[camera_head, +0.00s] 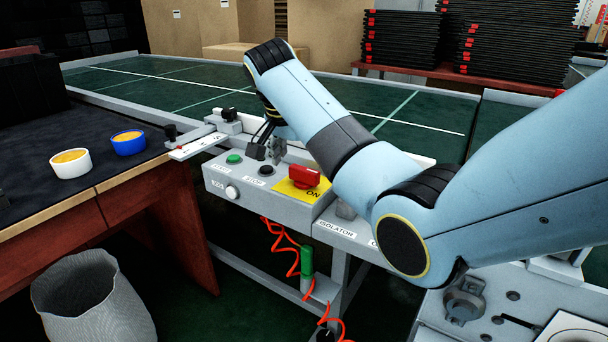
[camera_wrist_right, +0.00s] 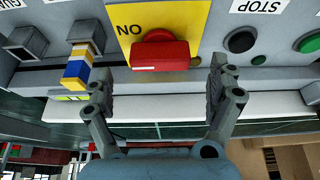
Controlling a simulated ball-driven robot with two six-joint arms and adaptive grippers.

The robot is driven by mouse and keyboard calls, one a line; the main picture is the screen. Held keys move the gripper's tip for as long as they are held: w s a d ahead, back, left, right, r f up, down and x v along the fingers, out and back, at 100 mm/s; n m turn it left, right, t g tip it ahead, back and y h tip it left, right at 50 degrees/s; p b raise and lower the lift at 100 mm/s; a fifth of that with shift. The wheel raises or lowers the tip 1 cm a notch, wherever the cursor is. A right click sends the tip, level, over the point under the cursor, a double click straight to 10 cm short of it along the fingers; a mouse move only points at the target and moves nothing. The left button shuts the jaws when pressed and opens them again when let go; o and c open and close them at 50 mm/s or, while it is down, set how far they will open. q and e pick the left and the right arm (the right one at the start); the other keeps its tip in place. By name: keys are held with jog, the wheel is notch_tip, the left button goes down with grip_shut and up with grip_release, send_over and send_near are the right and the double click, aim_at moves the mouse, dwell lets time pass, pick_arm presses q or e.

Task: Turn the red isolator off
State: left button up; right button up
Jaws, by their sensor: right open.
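The red isolator (camera_head: 305,177) is a rotary handle on a yellow plate (camera_head: 291,190) marked ON, on the sloped face of the grey control box (camera_head: 255,195). In the upside-down right wrist view the red handle (camera_wrist_right: 160,52) lies crosswise beside the word ON. My right gripper (camera_head: 267,150) is open and empty, to the left of and behind the handle in the head view. In the wrist view its fingers (camera_wrist_right: 160,88) are spread either side of the handle's line, short of it, with no contact visible. My left gripper is not in view.
A green button (camera_head: 234,159) and a black STOP button (camera_head: 266,170) sit left of the isolator. A white knob (camera_head: 232,192) is below. Orange cable (camera_head: 290,250) hangs below. A blue-yellow-white object (camera_wrist_right: 78,65) stands near the plate.

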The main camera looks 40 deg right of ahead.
aim_at(304, 169)
jog(key=x, duration=0.3)
jog(key=shift+f+b, duration=0.15)
jog(key=shift+b, duration=0.15)
jog(key=shift+c, duration=0.2)
